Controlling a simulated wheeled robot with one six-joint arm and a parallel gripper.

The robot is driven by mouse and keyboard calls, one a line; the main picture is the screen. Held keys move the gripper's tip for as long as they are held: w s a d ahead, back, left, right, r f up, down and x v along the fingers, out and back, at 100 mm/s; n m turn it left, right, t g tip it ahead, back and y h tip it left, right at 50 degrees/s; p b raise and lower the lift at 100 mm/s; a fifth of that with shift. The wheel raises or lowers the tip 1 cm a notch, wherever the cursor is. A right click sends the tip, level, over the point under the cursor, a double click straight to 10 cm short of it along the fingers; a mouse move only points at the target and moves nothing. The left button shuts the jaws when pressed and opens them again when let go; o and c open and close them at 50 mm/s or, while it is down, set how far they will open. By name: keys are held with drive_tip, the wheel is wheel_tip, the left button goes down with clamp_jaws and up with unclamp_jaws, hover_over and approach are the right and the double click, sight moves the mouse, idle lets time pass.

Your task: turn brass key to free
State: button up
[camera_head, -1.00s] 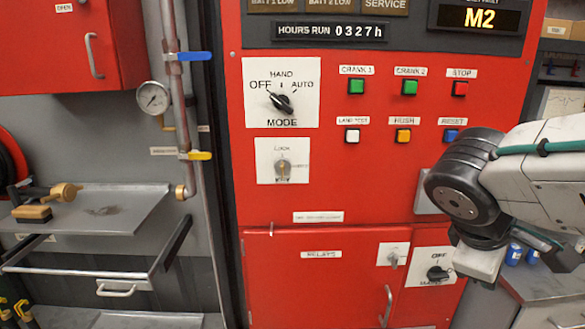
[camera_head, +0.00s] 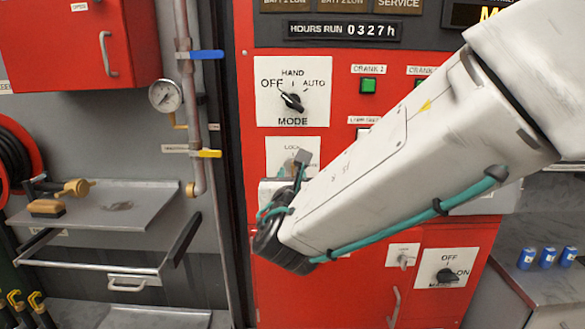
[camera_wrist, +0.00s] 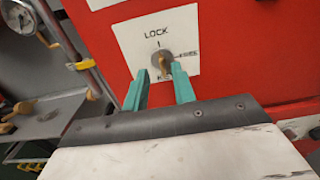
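The brass key (camera_wrist: 163,66) sits in a round lock on a white plate (camera_wrist: 126,36) marked LOCK at the top. A smaller mark lies to the right of the lock, and another, partly covered, lies below it. In the wrist view my gripper (camera_wrist: 159,70) has its two teal fingers apart, one on each side of the key. Whether either finger touches the key, I cannot tell. In the head view my arm hides the key and most of the lock plate (camera_head: 284,146); only its upper part shows.
The mode switch (camera_head: 291,102) is just above the lock plate. A relay door (camera_head: 340,290) and another rotary switch (camera_head: 446,275) are below. To the left are a pipe with blue (camera_head: 206,55) and yellow (camera_head: 208,153) levers and a grey shelf (camera_head: 140,205).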

drive_tip(key=shift+w+d, duration=0.1)
drive_tip(key=shift+w, duration=2.15)
clamp_jaws()
